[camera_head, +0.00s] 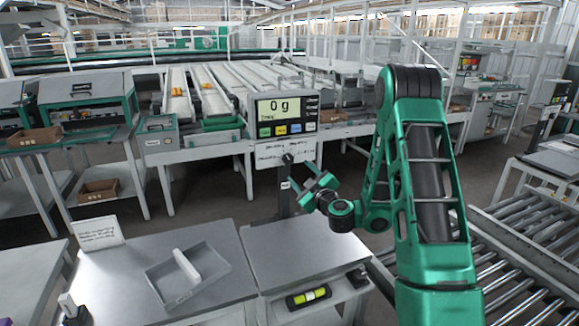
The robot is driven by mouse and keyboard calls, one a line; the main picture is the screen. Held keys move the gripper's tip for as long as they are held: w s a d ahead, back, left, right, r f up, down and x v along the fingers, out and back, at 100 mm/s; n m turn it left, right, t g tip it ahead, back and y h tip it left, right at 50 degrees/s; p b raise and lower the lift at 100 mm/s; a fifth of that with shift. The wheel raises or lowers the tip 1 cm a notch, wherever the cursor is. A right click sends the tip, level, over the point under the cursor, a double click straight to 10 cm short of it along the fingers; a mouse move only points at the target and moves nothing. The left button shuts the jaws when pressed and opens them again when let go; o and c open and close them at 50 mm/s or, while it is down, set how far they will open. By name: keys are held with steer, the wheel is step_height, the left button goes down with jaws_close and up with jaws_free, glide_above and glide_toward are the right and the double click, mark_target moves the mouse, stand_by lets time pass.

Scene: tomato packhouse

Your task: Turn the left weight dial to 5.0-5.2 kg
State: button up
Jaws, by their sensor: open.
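A weighing display (284,115) reads "0 g" on its lit screen, with coloured buttons below. It stands on a dark post behind the front bench. A small dark knob-like part (287,158) shows below the display, in front of a white lettered plate (285,152). I cannot tell whether it is the left weight dial, and no dial scale or kg marking is readable. My gripper (311,183) is open and empty, just right of the post and below the display. It appears apart from the knob-like part, though depth is hard to judge.
A grey tray (215,257) with a white piece in it lies on the left front bench (120,285). Roller conveyors (510,270) run at right.

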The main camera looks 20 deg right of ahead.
mark_target(289, 161)
steer(key=shift+w+d, duration=0.15)
steer(key=shift+w, duration=2.2)
steer(key=shift+w+d, duration=0.1)
steer(key=shift+w, duration=2.25)
steer(key=c, duration=1)
